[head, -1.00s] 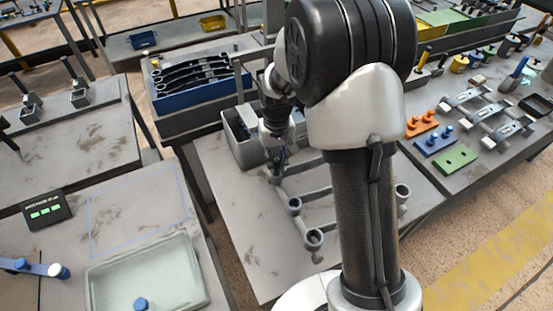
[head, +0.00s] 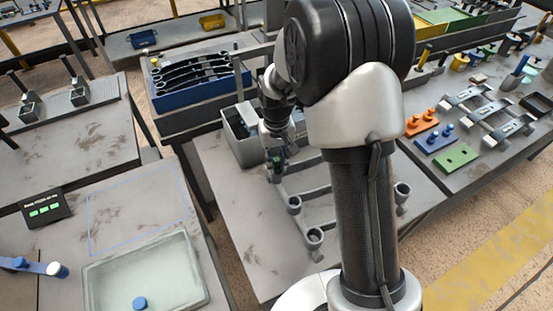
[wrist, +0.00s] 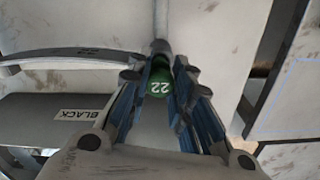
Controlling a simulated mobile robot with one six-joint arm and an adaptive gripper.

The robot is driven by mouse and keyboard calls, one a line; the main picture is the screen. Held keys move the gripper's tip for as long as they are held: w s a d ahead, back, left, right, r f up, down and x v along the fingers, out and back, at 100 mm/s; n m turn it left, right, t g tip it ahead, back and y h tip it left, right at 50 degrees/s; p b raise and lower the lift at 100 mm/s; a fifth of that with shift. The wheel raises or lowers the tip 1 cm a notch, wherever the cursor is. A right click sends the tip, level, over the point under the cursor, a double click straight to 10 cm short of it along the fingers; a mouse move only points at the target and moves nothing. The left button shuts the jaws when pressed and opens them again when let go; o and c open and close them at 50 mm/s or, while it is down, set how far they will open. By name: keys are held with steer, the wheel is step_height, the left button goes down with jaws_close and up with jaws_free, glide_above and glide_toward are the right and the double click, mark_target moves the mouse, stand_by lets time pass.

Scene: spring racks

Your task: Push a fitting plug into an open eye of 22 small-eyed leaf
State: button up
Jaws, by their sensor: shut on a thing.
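My gripper (wrist: 165,100) is shut on a green plug (wrist: 159,88) whose face reads 22, upside down in the wrist view. In the head view my gripper (head: 274,158) is at the far end of a row of grey leaves with round eyes on the table. One leaf (wrist: 85,58), with a faint mark, runs left from the plug in the wrist view. Nearer eyes (head: 294,204) and (head: 314,236) look open in the head view. The plug is over or at the far leaf's eye; whether it is inside is hidden by the fingers.
A grey bin (head: 240,140) stands close behind my gripper; a label reading BLACK (wrist: 83,108) shows on it in the wrist view. A blue crate of dark leaves (head: 200,88) is behind. A shallow tray (head: 95,275) holds a blue plug. Orange, blue and green blocks lie at right.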

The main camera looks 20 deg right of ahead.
steer(key=shift+f+b, duration=0.5)
steer(key=shift+f, duration=0.4)
steer(key=o, duration=0.9)
steer(key=shift+o, duration=0.4)
steer(key=o, duration=0.4)
steer(key=shift+r, duration=0.15)
steer(key=shift+r+p, duration=2.65)
steer(key=shift+r, duration=0.75)
